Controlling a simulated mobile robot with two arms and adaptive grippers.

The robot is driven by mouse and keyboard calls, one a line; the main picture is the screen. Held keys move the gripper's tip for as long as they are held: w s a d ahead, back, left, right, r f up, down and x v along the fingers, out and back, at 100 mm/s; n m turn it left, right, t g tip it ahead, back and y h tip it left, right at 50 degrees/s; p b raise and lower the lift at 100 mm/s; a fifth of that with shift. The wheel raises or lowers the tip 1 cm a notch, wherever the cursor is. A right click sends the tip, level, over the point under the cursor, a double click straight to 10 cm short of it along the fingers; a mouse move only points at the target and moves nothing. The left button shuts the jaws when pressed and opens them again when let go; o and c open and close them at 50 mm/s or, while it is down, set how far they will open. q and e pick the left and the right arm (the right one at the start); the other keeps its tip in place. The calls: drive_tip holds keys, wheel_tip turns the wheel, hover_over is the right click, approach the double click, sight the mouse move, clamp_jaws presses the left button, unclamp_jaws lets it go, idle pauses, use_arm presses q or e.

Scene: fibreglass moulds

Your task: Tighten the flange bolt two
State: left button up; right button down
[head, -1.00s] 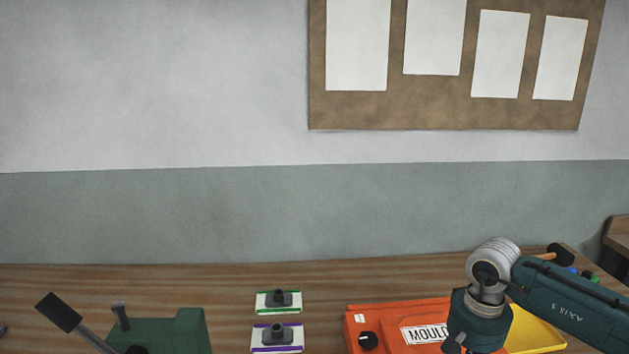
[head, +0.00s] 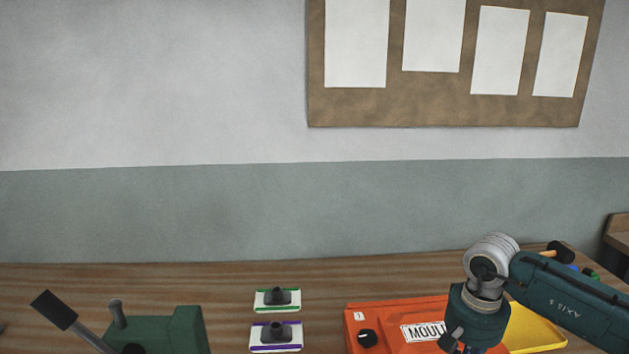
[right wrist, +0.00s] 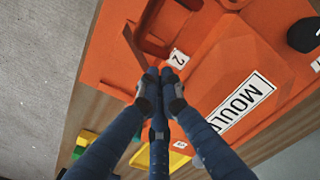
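The orange mould (head: 380,312) lies at the lower right of the head view, marked MOULD, with a label 1 beside a black knob (head: 368,338). In the right wrist view the mould (right wrist: 110,60) fills much of the picture. A label 2 (right wrist: 178,58) lies just beyond the tips of my right gripper (right wrist: 160,76). Its fingertips are drawn together over the mould. No bolt shows by label 2, and the fingers cover the spot below it. A black knob (right wrist: 303,35) is at the right edge there. My left gripper is out of view.
A yellow tray (head: 545,333) is right of the mould, partly behind my right arm. Two white holders, green-edged (head: 264,306) and purple-edged (head: 262,346), stand left of it. A green fixture (head: 185,330) with a lever is further left.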

drive_tip(key=shift+s+a+r+p, duration=0.1)
drive_tip(key=shift+r+p, duration=1.35)
drive_tip(key=shift+r, duration=1.45)
